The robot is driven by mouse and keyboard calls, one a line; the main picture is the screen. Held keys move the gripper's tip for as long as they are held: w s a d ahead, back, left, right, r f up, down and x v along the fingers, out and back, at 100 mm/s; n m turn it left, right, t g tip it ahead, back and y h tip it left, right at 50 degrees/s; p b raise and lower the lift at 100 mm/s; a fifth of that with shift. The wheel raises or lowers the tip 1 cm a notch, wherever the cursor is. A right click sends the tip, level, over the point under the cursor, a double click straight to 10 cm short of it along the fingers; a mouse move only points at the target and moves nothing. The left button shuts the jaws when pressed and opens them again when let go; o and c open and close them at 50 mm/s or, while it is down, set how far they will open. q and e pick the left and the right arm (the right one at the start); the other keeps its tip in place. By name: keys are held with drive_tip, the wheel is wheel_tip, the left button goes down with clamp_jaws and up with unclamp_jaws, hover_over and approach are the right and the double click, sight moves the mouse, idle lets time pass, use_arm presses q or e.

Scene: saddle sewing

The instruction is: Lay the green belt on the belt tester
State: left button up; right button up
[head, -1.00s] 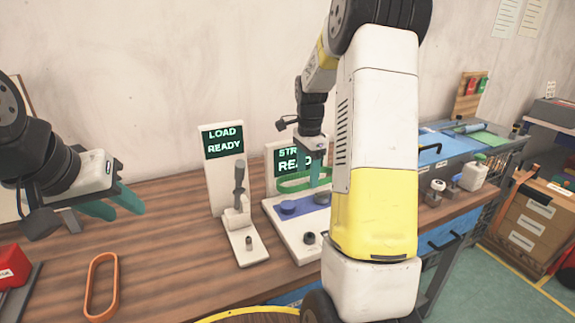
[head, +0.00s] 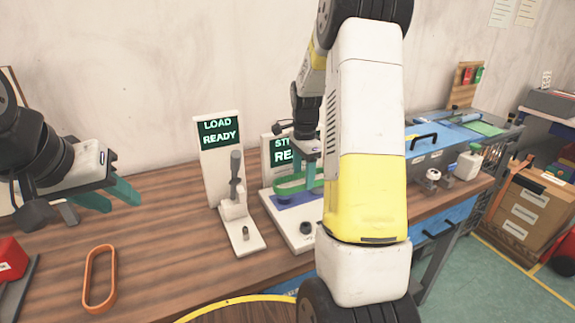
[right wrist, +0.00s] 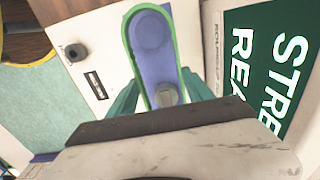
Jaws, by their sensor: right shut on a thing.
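The green belt (head: 290,186) is a loop held level by my right gripper (head: 308,168) close above the belt tester (head: 285,224). The tester has a white base, a blue top (head: 292,201) and a screen with partly hidden text. In the right wrist view the belt (right wrist: 174,50) frames the blue top, with a round blue pulley and a grey post inside its outline; I cannot tell whether it touches them. My right gripper (right wrist: 163,95) is shut on the belt. My left gripper (head: 108,198) is open and empty above the table's left side.
A second tester (head: 235,225) with a lever and a LOAD READY screen stands left of the belt tester. An orange belt (head: 99,280) lies on the wooden table (head: 165,245). A red object (head: 10,260) sits at the left edge. My right arm hides the belt tester's right part.

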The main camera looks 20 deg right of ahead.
sight(303, 195)
drive_tip(key=shift+f, duration=2.2)
drive_tip(key=o, duration=1.5)
drive_tip(key=shift+r, duration=0.15)
wheel_tip(303, 195, up, 8)
drive_tip(key=shift+f, duration=0.2)
